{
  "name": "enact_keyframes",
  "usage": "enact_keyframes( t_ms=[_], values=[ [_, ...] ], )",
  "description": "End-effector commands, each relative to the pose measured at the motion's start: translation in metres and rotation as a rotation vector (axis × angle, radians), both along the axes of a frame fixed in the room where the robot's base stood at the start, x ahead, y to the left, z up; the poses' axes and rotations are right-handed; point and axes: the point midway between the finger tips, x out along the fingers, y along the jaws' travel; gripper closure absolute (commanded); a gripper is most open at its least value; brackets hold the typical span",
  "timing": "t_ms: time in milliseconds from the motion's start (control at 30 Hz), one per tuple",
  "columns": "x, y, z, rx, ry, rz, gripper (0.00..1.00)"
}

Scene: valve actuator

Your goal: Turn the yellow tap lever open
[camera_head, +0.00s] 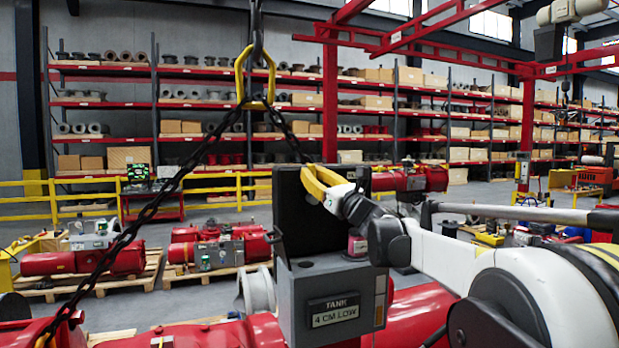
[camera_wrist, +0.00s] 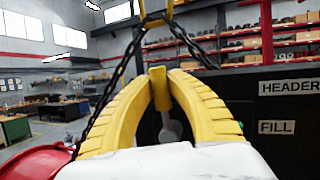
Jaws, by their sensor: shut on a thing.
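The yellow tap lever (camera_wrist: 160,97) shows in the wrist view as a short upright yellow handle on a grey stem, beside a dark panel. My gripper (camera_wrist: 158,76) has its two ribbed yellow fingers closed in on the handle from left and right, shut on it. The lever itself cannot be told apart there, being hidden by the fingers and panel.
The panel in the wrist view has labels HEADER (camera_wrist: 289,87) and FILL (camera_wrist: 277,127). A black chain (camera_head: 165,190) hangs in front on the left. Red actuators (camera_head: 85,258) lie on pallets behind.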

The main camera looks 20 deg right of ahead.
Motion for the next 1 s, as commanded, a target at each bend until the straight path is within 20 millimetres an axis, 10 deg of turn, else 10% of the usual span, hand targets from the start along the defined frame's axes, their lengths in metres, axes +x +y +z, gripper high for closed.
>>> enact_keyframes(
  t_ms=[467, 567, 1000],
  values=[
    [0.0, -0.001, 0.001, 0.014, 0.0, 0.0, 1.0],
    [0.0, -0.001, 0.001, 0.014, -0.001, 0.0, 0.59],
    [-0.011, -0.005, -0.004, 0.014, 0.0, -0.001, 0.59]
  ],
)
